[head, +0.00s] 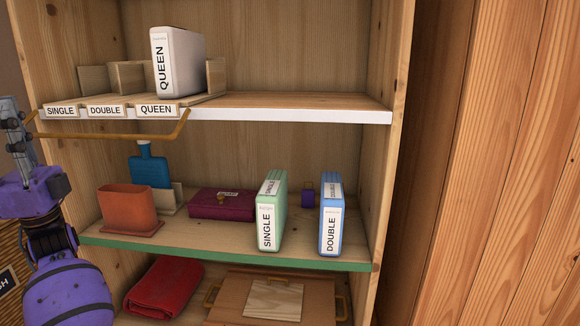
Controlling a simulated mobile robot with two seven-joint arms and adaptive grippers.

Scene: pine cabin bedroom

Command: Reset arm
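My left arm, purple and black, stands at the left edge of the head view. Its grey gripper (14,118) points upward, beside the left end of the brass rail (110,136) in front of the upper shelf. The picture edge cuts off part of the gripper, so I cannot tell whether its fingers are open or shut, or whether it touches the rail. No held object shows. My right arm and gripper are not in view.
A white QUEEN box (184,62) stands in a labelled wooden divider on the upper shelf (300,104). Below are a green SINGLE box (270,210), blue DOUBLE box (331,215), orange bin (128,207), blue bottle (150,168) and maroon case (222,205). Red folded cloth (165,287) lies lowest.

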